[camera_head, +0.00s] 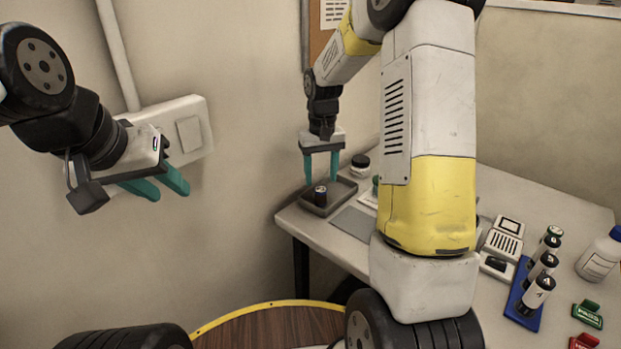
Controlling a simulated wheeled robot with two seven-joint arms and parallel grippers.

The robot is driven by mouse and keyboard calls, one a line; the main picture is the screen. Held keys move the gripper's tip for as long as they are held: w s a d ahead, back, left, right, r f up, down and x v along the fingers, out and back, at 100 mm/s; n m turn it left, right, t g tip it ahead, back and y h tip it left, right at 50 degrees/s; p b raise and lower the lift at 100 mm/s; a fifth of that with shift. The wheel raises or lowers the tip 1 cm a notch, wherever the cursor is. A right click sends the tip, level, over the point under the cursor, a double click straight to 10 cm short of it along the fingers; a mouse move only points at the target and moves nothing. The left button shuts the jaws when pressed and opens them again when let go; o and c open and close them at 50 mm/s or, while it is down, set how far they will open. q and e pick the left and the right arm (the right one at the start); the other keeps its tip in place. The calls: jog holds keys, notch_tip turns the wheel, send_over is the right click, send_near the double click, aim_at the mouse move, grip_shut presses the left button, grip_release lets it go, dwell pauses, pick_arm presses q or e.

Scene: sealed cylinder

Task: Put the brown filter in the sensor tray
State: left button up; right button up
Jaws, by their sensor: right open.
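A small dark cylinder (320,196) with a bluish, brownish look stands upright in a dark grey shallow tray (341,198) at the table's left corner. It may be the brown filter; its colour is hard to tell at this size. My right gripper (321,180) points down just above the cylinder. Its teal fingers are apart, one on each side, and its tips seem to end near the cylinder's top. My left gripper (171,191) is far to the left, off the table, with its two teal fingers apart and nothing between them.
A dark-lidded jar (360,165) stands behind the tray, and a grey mat (354,224) lies in front. My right arm hides the table's middle. At right are a grey device (501,243), a blue rack (524,303) of cylinders and a white bottle (600,257).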

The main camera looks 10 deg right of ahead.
aim_at(321, 189)
jog(key=s+r+t+y, duration=0.1)
jog(key=s+r+t, duration=0.2)
jog(key=s+r, duration=1.1)
jog(key=s+a+r+t+y, duration=0.1)
jog(key=s+a+r+t, duration=0.1)
jog(key=s, duration=0.8)
jog(key=shift+s+r+m+t, duration=0.3)
jog(key=shift+r+t, duration=0.15)
jog(key=shift+t, duration=0.15)
jog(key=shift+a, duration=0.1)
